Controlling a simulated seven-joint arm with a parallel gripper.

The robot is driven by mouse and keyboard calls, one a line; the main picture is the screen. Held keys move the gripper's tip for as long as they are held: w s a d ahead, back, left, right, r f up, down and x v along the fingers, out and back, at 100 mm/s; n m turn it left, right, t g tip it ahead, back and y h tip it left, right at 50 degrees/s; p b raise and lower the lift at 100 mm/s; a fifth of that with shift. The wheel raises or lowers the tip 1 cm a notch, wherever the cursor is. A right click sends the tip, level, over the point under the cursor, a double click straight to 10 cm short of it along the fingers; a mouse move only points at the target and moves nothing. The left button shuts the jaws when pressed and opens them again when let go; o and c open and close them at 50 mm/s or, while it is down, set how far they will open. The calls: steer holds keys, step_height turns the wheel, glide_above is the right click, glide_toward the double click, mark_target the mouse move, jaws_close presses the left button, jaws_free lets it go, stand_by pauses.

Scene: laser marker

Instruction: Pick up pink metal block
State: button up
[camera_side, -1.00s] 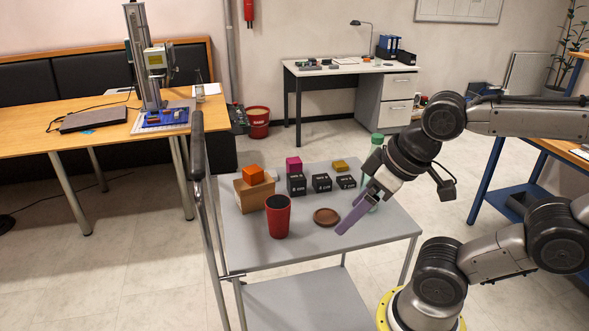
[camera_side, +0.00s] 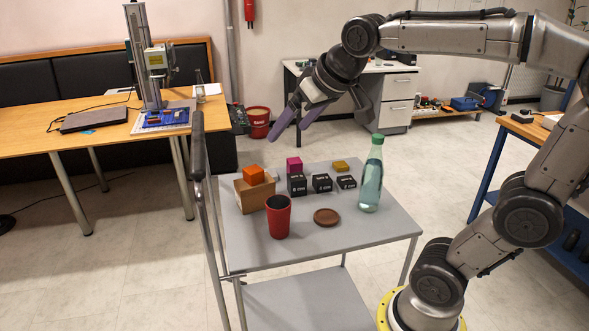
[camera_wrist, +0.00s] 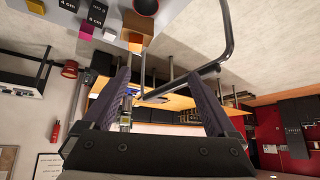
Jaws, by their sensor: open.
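The pink metal block (camera_side: 294,164) sits at the back of the grey cart top, on or just behind a black box, in the side view. In the wrist view the pink block (camera_wrist: 87,31) shows near the upper left. My gripper (camera_side: 291,127) is open and empty, raised in the air above the back of the cart. It is well apart from the pink block. In the wrist view its two purple fingers (camera_wrist: 163,95) are spread with nothing between them.
On the cart (camera_side: 250,250) stand several black boxes (camera_side: 321,183), a yellow block (camera_side: 340,165), an orange block (camera_side: 254,174) on a cardboard box (camera_side: 250,195), a red cup (camera_side: 279,216), a brown disc (camera_side: 327,217) and a green bottle (camera_side: 371,175). A dark handrail (camera_side: 196,145) rises at the left.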

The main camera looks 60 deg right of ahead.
steer(key=w+d+m+h, duration=0.1)
steer(key=w+d+m, duration=0.1)
steer(key=w+d, duration=0.55)
steer(key=m+g, duration=0.4)
glide_above(295, 161)
steer(key=s+a, duration=0.3)
steer(key=s, duration=0.1)
step_height(295, 161, down, 19)
steer(key=shift+h, duration=0.3)
steer(key=x, duration=0.8)
steer(key=shift+w, duration=0.2)
steer(key=x, duration=0.5)
steer(key=shift+w+r, duration=0.1)
